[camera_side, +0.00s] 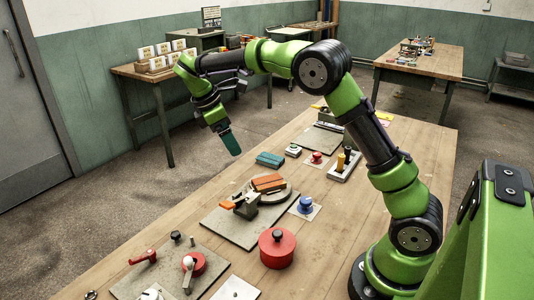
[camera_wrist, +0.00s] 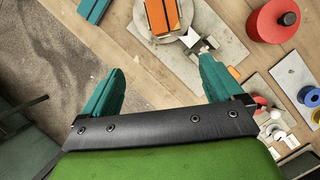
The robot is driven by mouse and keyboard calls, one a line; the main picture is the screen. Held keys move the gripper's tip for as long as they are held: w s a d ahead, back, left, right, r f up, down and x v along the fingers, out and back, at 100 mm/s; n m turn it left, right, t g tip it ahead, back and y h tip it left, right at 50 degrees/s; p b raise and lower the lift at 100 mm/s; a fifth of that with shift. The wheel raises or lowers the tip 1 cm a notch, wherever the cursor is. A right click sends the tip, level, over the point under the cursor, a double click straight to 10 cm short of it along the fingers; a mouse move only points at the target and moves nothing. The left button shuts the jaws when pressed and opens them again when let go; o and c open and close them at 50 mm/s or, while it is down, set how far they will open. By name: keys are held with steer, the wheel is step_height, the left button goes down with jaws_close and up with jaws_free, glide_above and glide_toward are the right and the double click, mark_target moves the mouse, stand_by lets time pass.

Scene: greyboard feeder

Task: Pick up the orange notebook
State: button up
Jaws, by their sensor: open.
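The orange notebook (camera_side: 268,182) lies on a round grey plate (camera_side: 284,196) on the wooden table in the side view. It has dark bands and shows at the top edge of the wrist view (camera_wrist: 163,14), partly cut off. My gripper (camera_side: 231,144) has teal fingers and hangs in the air, above and to the left of the notebook in the side view. In the wrist view, my gripper (camera_wrist: 161,65) has its fingers wide apart with nothing between them. The notebook lies beyond the fingertips, apart from them.
A grey board (camera_side: 240,228) carries the plate and a grey clamp with an orange handle (camera_side: 227,205). A red cylinder (camera_side: 277,248), a blue knob (camera_side: 306,204) and a teal block (camera_side: 270,159) stand around it. A board with red-handled parts (camera_side: 180,268) is at the front.

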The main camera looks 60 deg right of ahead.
glide_above(256, 184)
steer(key=w+a, duration=0.2)
steer(key=shift+n, duration=0.4)
steer(key=f, duration=1)
steer(key=shift+s+f, duration=0.2)
steer(key=shift+f, duration=0.05)
steer(key=shift+x, duration=2.8)
steer(key=shift+s+a, duration=0.15)
